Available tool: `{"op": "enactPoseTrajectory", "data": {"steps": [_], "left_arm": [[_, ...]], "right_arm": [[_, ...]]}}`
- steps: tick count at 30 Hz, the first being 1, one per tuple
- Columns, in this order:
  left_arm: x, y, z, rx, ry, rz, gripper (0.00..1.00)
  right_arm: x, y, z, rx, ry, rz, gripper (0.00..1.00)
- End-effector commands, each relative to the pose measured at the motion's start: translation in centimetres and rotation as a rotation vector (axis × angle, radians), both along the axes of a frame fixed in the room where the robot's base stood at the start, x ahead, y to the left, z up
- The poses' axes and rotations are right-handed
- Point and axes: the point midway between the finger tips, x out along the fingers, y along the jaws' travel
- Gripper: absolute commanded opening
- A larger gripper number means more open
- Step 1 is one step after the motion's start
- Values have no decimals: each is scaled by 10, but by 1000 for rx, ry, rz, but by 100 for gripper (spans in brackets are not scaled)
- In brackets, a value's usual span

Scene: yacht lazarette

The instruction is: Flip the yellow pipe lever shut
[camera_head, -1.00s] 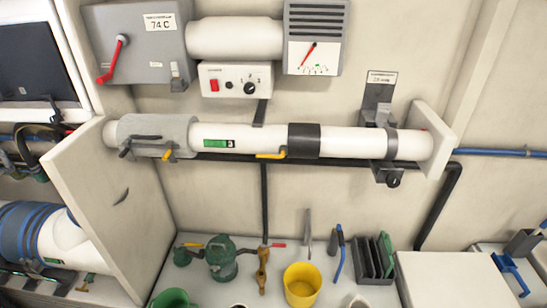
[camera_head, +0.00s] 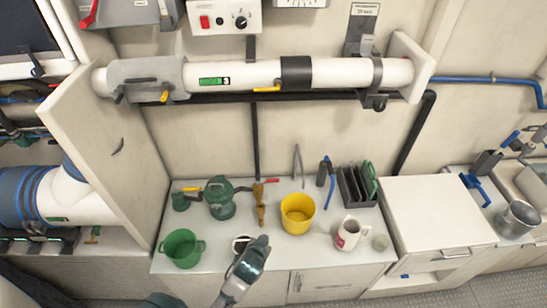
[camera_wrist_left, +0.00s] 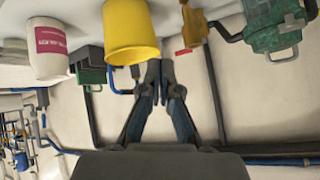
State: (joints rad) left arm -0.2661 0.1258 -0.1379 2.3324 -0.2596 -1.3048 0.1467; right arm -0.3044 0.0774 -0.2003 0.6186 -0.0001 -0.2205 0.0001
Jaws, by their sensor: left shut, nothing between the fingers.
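A white pipe (camera_head: 345,72) runs along the wall with a grey sleeve at its left end. A yellow lever (camera_head: 266,88) lies nearly level along the pipe's lower edge, left of a black band. Another small yellow lever (camera_head: 165,96) sits under the grey sleeve. I cannot tell which of the two the task names. My left gripper (camera_head: 262,241) is shut and empty, low over the counter and well below the pipe. Its fingers also show in the left wrist view (camera_wrist_left: 160,78), close together with nothing between them. My right gripper is not in view.
The counter (camera_head: 330,262) holds a green pot (camera_head: 182,248), a green pump (camera_head: 219,198), a yellow bucket (camera_head: 297,213), a mug (camera_head: 348,233) and a black rack (camera_head: 354,187). A slanted panel (camera_head: 95,150) stands left. The wall between pipe and counter is mostly clear.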

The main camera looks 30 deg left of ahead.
Motion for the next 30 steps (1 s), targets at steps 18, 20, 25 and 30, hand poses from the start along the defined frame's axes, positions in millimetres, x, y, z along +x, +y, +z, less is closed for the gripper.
{"op": "enactPoseTrajectory", "data": {"steps": [18, 20, 25, 30], "left_arm": [[97, 49, 425, 210, -1236, 266, 0], [94, 49, 438, 218, -1274, 271, 0], [91, 48, 449, 224, -1308, 276, 0], [91, 48, 449, 224, -1306, 275, 0]], "right_arm": [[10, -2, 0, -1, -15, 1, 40], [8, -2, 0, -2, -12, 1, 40], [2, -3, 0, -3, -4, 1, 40], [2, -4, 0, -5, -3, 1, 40]]}}
